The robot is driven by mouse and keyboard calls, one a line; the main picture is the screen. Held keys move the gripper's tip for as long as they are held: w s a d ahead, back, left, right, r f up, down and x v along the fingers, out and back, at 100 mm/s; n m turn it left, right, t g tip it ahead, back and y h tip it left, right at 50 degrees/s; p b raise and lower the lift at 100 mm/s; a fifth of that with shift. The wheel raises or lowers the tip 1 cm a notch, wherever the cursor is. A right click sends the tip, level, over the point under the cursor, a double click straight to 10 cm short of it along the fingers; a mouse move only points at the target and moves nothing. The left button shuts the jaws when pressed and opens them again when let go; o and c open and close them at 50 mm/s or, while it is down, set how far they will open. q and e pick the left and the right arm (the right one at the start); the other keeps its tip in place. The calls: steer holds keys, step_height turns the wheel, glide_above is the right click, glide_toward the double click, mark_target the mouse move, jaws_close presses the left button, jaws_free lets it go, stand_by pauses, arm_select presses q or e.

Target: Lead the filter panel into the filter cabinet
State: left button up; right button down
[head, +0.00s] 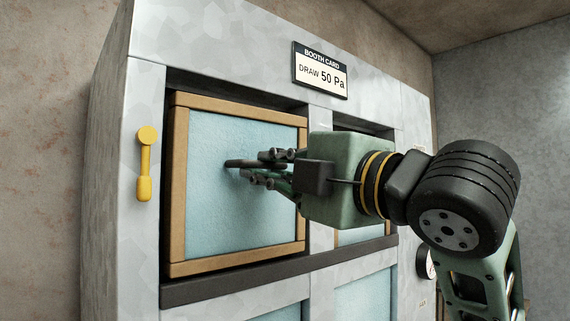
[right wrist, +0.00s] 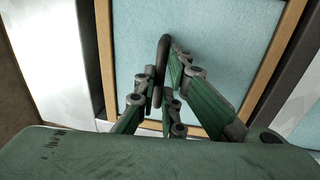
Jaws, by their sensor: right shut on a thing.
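The filter panel (head: 225,225) has a light blue face in a wooden frame. It stands upright at the upper left opening of the grey filter cabinet (head: 230,35), with dark gaps at its top and left side. I cannot tell how deep it sits. My right gripper (head: 262,168) is shut on the dark handle (head: 240,163) at the middle of the panel's face. The right wrist view also shows the panel (right wrist: 225,40), with the fingers (right wrist: 162,92) around the handle. My left gripper is not in view.
A yellow latch (head: 146,165) is on the cabinet front, left of the opening, clear of the panel. A dark ledge (head: 240,284) runs below the panel. A booth card (head: 320,72) reads "DRAW 50 Pa". A gauge (head: 424,263) is partly hidden behind my right arm.

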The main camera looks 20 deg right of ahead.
mark_target(251, 190)
steer(key=shift+x, duration=1.1)
steer(key=shift+s+d+f+b, duration=0.1)
steer(key=shift+s+f+b, duration=0.15)
steer(key=shift+f+b, duration=0.5)
steer(key=shift+s+f+b, duration=0.2)
steer(key=shift+f+b, duration=0.15)
steer(key=shift+f, duration=0.8)
steer(key=c, duration=2.1)
jaws_free()
steer(key=o, duration=0.3)
steer(key=shift+w+a+f, duration=0.2)
steer(key=shift+w+a, duration=0.05)
steer(key=shift+w, duration=0.3)
